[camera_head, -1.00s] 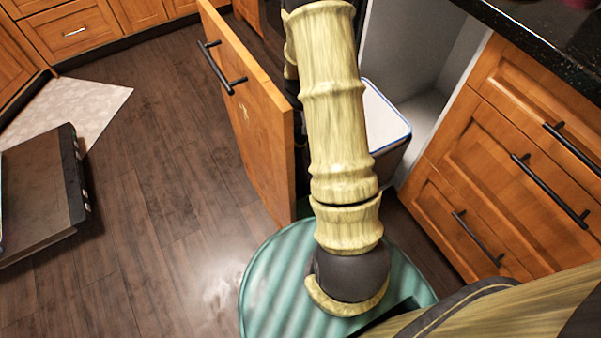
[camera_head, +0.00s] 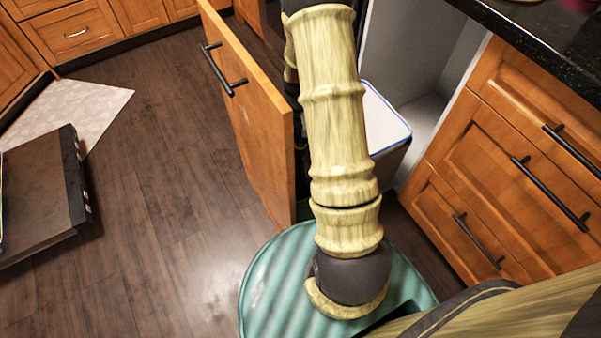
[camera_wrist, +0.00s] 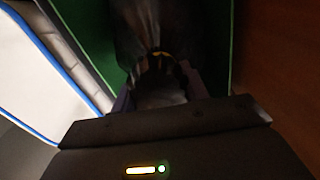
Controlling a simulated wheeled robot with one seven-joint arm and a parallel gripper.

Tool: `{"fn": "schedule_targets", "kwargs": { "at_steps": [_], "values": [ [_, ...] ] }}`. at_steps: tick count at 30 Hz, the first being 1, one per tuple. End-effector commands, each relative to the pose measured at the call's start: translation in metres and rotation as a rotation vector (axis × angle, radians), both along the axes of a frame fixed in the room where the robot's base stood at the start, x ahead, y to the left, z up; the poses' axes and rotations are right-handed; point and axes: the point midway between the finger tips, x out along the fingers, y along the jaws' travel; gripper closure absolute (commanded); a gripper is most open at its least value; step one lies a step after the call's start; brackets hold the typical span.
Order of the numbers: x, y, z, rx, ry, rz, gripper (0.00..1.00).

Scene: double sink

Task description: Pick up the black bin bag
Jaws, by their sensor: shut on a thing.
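The black bin bag (camera_wrist: 138,25) is a dark, blurred shape at the top middle of the wrist view. My gripper (camera_wrist: 160,68) is shut on it, with the fingertips at the near part of the bag. The bag is dark against a green surface (camera_wrist: 80,20), which looks like the inside of a bin. In the head view my own arm and the open cabinet door (camera_head: 250,110) hide my gripper and the bag.
A white bin with a blue rim (camera_head: 387,115) stands in the open cabinet; it also shows left in the wrist view (camera_wrist: 40,75). Drawers with black handles (camera_head: 530,130) are at the right. A dark lowered panel (camera_head: 40,190) is at the far left. The wooden floor between is clear.

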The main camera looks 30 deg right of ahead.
Motion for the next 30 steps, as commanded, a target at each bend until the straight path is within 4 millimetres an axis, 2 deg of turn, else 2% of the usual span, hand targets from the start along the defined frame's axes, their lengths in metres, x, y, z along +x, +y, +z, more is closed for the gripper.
{"fn": "schedule_targets", "kwargs": {
  "at_steps": [8,14,20,30],
  "values": [
    [0.001,-0.001,0.002,-0.002,-0.003,0.001,1.0],
    [0.001,0.0,0.013,-0.002,-0.003,0.002,1.0],
    [0.002,0.0,0.043,-0.002,-0.006,0.003,1.0],
    [0.002,0.001,0.123,-0.003,-0.008,0.004,1.0]
  ]
}}
